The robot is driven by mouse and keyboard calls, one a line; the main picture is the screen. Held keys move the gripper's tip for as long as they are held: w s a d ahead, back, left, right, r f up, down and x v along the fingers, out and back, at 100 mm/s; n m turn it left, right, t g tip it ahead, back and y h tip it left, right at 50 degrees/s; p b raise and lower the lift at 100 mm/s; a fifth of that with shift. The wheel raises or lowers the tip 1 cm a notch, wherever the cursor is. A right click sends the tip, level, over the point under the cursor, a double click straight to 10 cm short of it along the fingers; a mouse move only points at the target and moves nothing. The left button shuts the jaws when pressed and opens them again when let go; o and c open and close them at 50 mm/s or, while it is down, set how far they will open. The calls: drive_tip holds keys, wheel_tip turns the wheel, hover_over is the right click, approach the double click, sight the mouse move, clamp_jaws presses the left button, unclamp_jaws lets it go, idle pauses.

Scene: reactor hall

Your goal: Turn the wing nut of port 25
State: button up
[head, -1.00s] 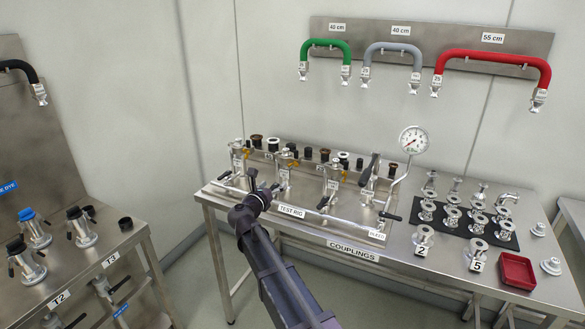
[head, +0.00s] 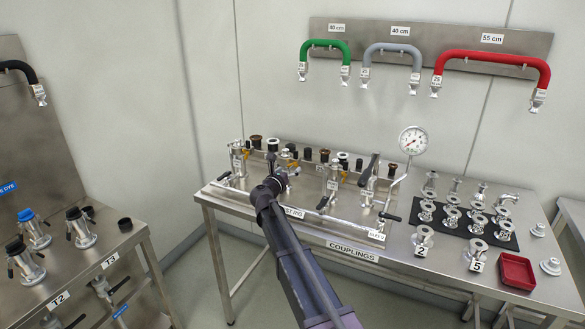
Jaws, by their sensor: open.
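The test rig (head: 348,222) stands on the steel couplings table with several upright metal ports along it. One port (head: 237,160) is at the rig's left end, another (head: 332,180) is right of the middle, and one (head: 367,190) is at the right. Their number labels are too small to read, so I cannot tell which is port 25. A wing nut cannot be made out. My gripper (head: 278,170) is open, over the left-middle part of the rig. It hides most of the port there and part of the TEST RIG label. I cannot tell whether it touches that port.
Black and brown caps (head: 256,142) line the rig's back. A pressure gauge (head: 413,140) rises at its right end. Loose couplings stand on a black mat (head: 495,236) beside a red tray (head: 516,272). Green, grey and red hoses (head: 495,56) hang on the wall.

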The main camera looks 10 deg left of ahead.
drive_tip(key=shift+x, duration=1.35)
drive_tip(key=shift+c, duration=0.2)
drive_tip(key=c, duration=1.1)
